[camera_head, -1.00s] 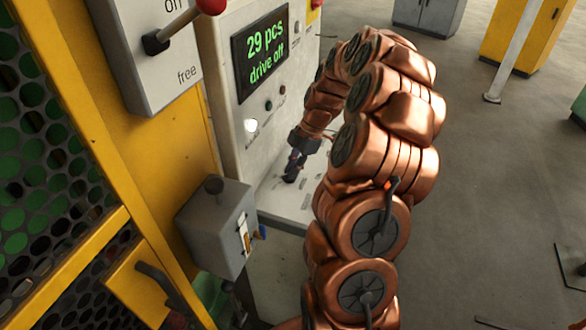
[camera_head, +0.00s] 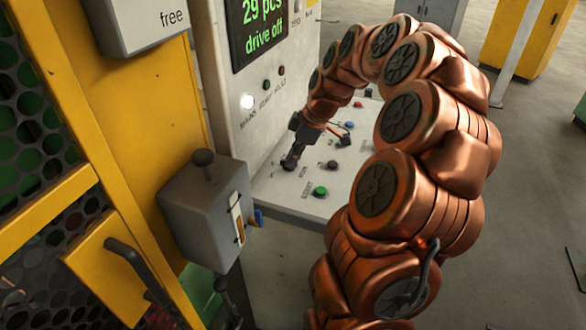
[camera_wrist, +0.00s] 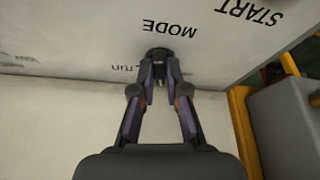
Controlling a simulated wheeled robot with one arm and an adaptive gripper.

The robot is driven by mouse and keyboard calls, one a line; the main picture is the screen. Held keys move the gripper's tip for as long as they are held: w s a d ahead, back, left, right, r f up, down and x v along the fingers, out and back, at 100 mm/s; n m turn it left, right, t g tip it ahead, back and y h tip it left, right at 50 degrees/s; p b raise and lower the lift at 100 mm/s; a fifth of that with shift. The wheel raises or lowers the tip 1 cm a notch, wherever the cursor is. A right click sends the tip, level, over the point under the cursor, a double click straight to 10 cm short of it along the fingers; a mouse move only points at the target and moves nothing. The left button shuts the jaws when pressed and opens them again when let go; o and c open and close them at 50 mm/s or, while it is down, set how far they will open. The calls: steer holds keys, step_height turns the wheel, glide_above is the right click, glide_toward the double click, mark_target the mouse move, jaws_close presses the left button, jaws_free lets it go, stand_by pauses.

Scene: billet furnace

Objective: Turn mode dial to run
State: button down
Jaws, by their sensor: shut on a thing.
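The mode dial (camera_wrist: 159,53) is a small dark knob on the pale panel, just below the upside-down word MODE in the wrist view. The fingertips of my gripper (camera_wrist: 160,72) meet at it, and the gripper is shut on it. The label "run" (camera_wrist: 122,67) lies to the left of the dial, upside down and partly covered by a finger. Which way the dial points cannot be told. In the head view my gripper (camera_head: 291,160) reaches down to the near left part of the desk panel (camera_head: 270,189) and hides the dial.
Near my gripper on the desk are a green button (camera_head: 320,191), a black one (camera_head: 332,165) and a blue one (camera_head: 348,126). The display (camera_head: 262,32) reads "29 pcs drive off". A grey lever box (camera_head: 205,210) stands left of the desk.

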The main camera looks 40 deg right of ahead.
steer(key=m+b, duration=0.2)
steer(key=m+h+b, duration=0.1)
steer(key=shift+s+a+f+m+t+b, duration=0.15)
steer(key=shift+f+m+t+b, duration=0.1)
steer(key=shift+m+t+b, duration=0.15)
steer(key=m+h+b, duration=0.1)
steer(key=m, duration=0.1)
steer(key=shift+a+m+b, duration=0.15)
steer(key=shift+m+b, duration=0.15)
steer(key=shift+b, duration=0.1)
steer(key=m, duration=0.1)
steer(key=m+h+b, duration=0.1)
steer(key=m, duration=0.1)
steer(key=m+h+b, duration=0.1)
steer(key=m, duration=0.1)
steer(key=shift+a+r, duration=0.2)
steer(key=shift+a, duration=0.05)
steer(key=shift+m, duration=0.3)
steer(key=c, duration=1.2)
jaws_free()
steer(key=shift+r, duration=0.1)
steer(key=v, duration=1.2)
steer(key=shift+s+a, duration=0.15)
steer(key=shift+a, duration=0.05)
